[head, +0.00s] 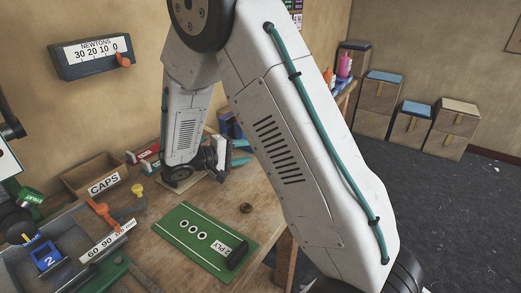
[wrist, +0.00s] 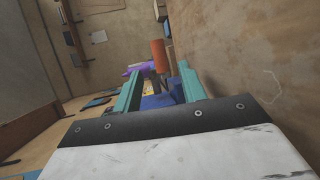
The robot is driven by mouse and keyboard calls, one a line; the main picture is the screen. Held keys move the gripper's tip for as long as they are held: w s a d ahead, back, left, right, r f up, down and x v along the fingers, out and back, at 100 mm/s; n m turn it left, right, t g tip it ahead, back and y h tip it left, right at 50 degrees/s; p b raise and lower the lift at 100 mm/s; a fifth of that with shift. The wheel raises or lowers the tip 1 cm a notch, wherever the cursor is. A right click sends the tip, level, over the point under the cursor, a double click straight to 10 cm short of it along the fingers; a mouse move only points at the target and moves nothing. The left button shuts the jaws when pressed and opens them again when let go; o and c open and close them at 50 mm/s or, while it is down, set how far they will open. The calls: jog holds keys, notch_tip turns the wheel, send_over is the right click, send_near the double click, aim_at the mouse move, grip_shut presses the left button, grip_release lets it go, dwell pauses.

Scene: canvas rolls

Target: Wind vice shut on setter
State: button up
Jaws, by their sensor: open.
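My gripper (head: 240,152) is at the back of the bench, its two teal fingers spread apart. In the wrist view my gripper (wrist: 160,72) is open, with nothing clasped between the fingers. A blue object (wrist: 162,101) shows low between and beyond the fingers, and an orange cylinder (wrist: 158,55) stands behind it; I cannot tell whether they touch the fingers. A dark blue body (head: 229,124) is partly hidden behind my arm in the head view; it may be the vice. I cannot identify the setter or see the vice's jaws clearly.
A CAPS box (head: 88,178) and a grey tray (head: 20,262) are at left. A gauge (head: 92,57) hangs on the wall. Cabinets (head: 378,92) stand across the floor.

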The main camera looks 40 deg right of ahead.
jog(key=x, duration=0.6)
grip_shut()
